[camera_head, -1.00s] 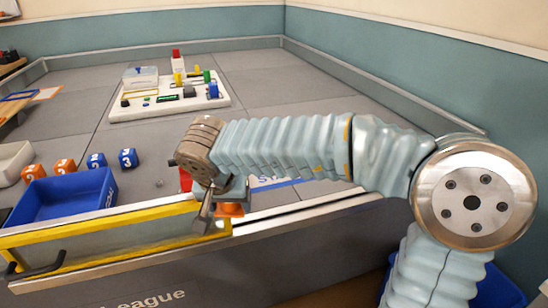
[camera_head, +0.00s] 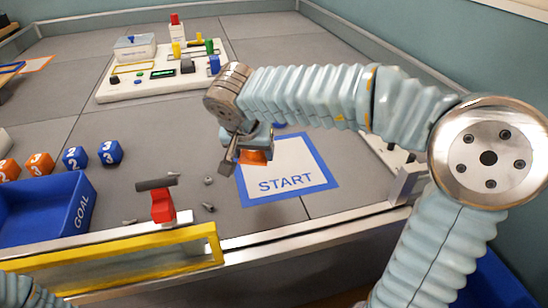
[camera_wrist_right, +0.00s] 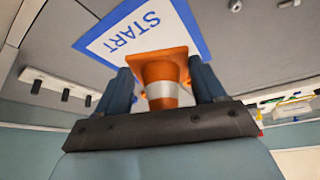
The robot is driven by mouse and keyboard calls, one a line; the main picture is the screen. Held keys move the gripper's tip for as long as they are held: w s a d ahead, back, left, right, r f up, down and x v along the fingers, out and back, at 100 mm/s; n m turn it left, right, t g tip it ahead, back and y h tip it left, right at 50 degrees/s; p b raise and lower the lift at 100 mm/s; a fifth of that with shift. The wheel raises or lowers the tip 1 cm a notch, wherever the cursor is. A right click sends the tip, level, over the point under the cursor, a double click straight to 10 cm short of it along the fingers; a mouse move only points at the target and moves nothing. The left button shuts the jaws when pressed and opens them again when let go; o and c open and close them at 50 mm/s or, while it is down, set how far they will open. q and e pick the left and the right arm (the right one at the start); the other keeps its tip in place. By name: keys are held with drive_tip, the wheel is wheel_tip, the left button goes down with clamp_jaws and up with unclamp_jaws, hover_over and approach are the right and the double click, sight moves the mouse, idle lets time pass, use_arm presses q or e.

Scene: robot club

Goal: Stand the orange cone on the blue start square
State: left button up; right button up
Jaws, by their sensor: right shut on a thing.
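The orange cone (camera_wrist_right: 160,72) with a white band is held between the two fingers of my right gripper (camera_wrist_right: 163,88) in the right wrist view. In the head view the cone (camera_head: 254,157) shows as a small orange patch below my right gripper (camera_head: 243,152), mostly hidden by it. The blue-bordered start square (camera_head: 286,183) is white inside and marked START. The cone appears over its upper left part; I cannot tell whether it touches the square. The start square (camera_wrist_right: 137,30) also shows behind the cone's base in the wrist view. My left gripper is out of view.
A blue GOAL bin (camera_head: 45,212) stands at left, with orange and blue number cubes (camera_head: 75,158) behind it. A red-and-black tool (camera_head: 161,200) and small loose parts lie left of the square. A yellow-framed gate (camera_head: 120,250) lines the front edge. A white board (camera_head: 155,85) sits farther back.

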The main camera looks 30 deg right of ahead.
drive_tip(key=w+d+f, duration=0.1)
drive_tip(key=d+f, duration=0.1)
drive_tip(key=w+d+f, duration=0.4)
drive_tip(key=d+f, duration=0.1)
drive_tip(key=shift+w+f, duration=0.1)
drive_tip(key=shift+w, duration=0.15)
drive_tip(key=x, duration=0.3)
drive_tip(key=shift+s+a+f, duration=0.1)
drive_tip(key=shift+s+f, duration=0.15)
drive_tip(key=shift+f, duration=0.4)
drive_tip(key=shift+f, duration=0.1)
drive_tip(key=shift+f, duration=0.4)
drive_tip(key=shift+f, duration=0.1)
drive_tip(key=o, duration=1.5)
